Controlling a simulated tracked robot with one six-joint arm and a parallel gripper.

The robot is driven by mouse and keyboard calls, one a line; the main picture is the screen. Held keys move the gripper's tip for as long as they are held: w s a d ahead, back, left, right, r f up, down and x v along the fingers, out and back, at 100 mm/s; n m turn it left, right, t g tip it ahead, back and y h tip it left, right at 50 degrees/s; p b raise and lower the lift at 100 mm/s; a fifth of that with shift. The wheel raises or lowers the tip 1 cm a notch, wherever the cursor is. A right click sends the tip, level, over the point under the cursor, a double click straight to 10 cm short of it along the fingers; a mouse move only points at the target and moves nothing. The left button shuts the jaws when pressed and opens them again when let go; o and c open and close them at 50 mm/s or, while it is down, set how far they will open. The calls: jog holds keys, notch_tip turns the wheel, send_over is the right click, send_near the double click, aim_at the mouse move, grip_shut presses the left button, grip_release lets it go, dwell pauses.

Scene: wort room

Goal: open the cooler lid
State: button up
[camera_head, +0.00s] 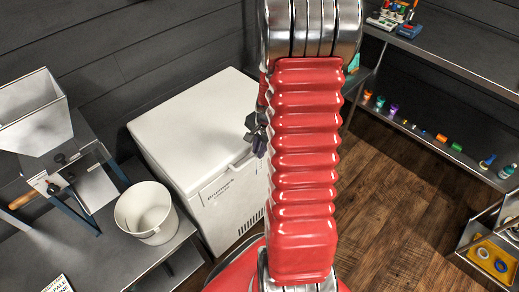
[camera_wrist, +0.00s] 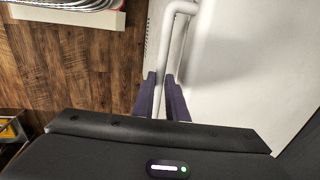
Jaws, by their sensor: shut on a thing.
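The cooler is a white chest with a dark label and vents on its front (camera_head: 228,192). Its flat white lid (camera_head: 190,115) looks down on the body. A pale handle (camera_head: 243,160) is at the lid's front edge, and the handle bar also shows in the wrist view (camera_wrist: 166,40). My gripper (camera_head: 258,138) is at this edge, partly hidden behind my red arm. In the wrist view, the dark fingers of my gripper (camera_wrist: 161,80) lie on both sides of the bar, shut on it. My arm hides the lid's right part in the head view.
A white bucket (camera_head: 148,212) stands on the metal bench left of the cooler, near a grain mill (camera_head: 35,110). Shelves at the right (camera_head: 440,140) hold small coloured items. Dark wall planks are behind the cooler. Wooden floor (camera_head: 375,215) lies open to the right.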

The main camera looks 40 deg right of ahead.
grip_shut()
